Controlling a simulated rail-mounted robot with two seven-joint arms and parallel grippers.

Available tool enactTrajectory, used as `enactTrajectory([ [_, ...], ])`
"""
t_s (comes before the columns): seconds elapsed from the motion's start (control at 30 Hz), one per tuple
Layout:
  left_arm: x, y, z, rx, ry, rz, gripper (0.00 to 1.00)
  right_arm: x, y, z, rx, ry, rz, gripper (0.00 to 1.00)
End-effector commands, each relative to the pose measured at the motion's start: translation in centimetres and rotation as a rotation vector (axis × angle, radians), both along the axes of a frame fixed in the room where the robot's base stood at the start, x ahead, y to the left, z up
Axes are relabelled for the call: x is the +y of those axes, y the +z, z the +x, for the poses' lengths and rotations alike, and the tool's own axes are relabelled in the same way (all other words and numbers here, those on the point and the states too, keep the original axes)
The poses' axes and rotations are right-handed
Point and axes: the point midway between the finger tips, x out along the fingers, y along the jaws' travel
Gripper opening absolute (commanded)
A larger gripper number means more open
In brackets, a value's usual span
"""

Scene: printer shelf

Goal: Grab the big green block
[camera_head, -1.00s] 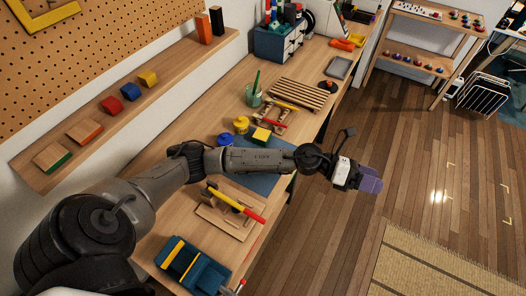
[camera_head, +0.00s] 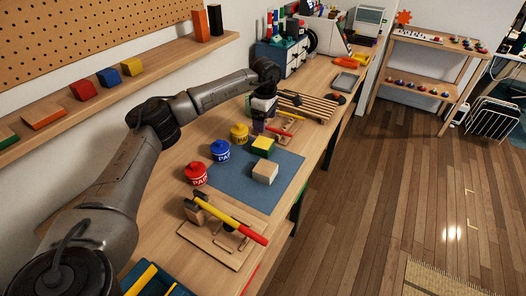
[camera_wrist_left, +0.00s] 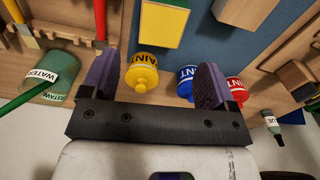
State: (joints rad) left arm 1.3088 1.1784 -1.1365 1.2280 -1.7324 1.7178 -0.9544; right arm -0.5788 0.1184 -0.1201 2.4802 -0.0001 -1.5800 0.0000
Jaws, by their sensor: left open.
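A block with a yellow top and green sides (camera_head: 263,146) sits on the blue mat (camera_head: 232,178) in the head view. In the left wrist view this block (camera_wrist_left: 162,22) lies beyond the fingers, near the top edge. Another green-sided block (camera_head: 6,139) with a wooden face is cut off at the left end of the wall shelf. My left gripper (camera_head: 259,124) points down over the bench, behind the yellow paint pot and the block. In the wrist view its purple fingers (camera_wrist_left: 157,66) are spread apart, with nothing held between them. My right gripper is not in view.
Yellow (camera_head: 239,133), blue (camera_head: 220,150) and red (camera_head: 196,174) paint pots line the mat's left side. A plain wooden block (camera_head: 265,172) sits beside the green-sided one. A hammer (camera_head: 230,217) lies in front. A green water cup (camera_wrist_left: 55,80) stands near the gripper.

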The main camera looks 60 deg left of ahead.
Motion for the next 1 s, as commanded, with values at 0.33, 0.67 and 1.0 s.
enactTrajectory([
  [0.33, -0.1, -5.5, 0.0, 0.000, -0.001, -0.001, 0.81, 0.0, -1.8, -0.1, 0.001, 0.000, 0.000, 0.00],
  [0.67, -0.1, -6.8, 0.0, 0.000, -0.001, -0.002, 0.81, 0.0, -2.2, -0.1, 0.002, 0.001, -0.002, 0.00],
  [1.0, -0.3, -10.9, -0.3, 0.000, 0.000, -0.001, 0.81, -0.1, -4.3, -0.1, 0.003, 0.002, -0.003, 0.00],
])
